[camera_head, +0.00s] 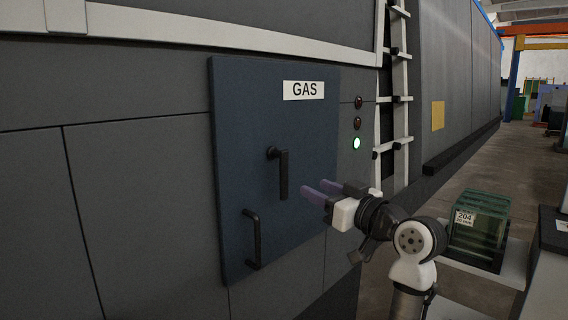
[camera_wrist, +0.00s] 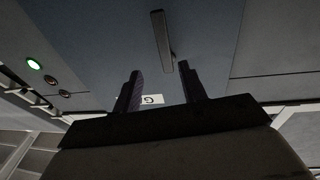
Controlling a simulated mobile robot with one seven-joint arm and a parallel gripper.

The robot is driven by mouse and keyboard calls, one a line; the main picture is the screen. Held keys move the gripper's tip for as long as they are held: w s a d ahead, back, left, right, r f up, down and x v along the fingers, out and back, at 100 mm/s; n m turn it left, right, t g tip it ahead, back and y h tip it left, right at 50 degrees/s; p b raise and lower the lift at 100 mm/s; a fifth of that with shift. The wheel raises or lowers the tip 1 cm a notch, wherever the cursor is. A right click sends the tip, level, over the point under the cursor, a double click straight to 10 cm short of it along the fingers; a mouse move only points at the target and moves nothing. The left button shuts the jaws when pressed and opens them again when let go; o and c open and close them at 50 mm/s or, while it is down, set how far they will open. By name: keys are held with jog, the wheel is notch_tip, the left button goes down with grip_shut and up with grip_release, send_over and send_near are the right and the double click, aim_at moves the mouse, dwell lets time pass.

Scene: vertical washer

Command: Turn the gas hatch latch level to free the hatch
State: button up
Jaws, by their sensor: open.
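The gas hatch (camera_head: 240,120) is a dark blue panel, flush against the grey wall, with a white "GAS" label (camera_head: 303,90). Its black latch lever (camera_head: 284,175) hangs straight down from a pivot at its upper end. My gripper (camera_head: 316,188) is open and empty, just right of the lever in the head view and apart from it. In the wrist view the lever (camera_wrist: 161,38) lies ahead of my gripper (camera_wrist: 160,72), roughly between the lines of the two fingers.
A fixed black pull handle (camera_head: 254,240) sits lower left on the hatch. Right of the hatch are indicator lamps, one lit green (camera_head: 356,143), and a white ladder (camera_head: 398,99). A green crate (camera_head: 480,228) stands at the right. The space before the hatch looks clear.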

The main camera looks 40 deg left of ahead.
aim_at(286, 178)
jog(key=a+p, duration=0.1)
jog(key=a, duration=0.2)
jog(key=w+a+g+p, duration=0.1)
jog(key=a+p, duration=0.1)
jog(key=a, duration=0.2)
jog(key=a+n+g+p, duration=0.1)
jog(key=a+p, duration=0.1)
jog(key=a, duration=0.2)
jog(key=shift+w+h, duration=0.2)
jog(key=shift+h, duration=0.1)
grip_shut()
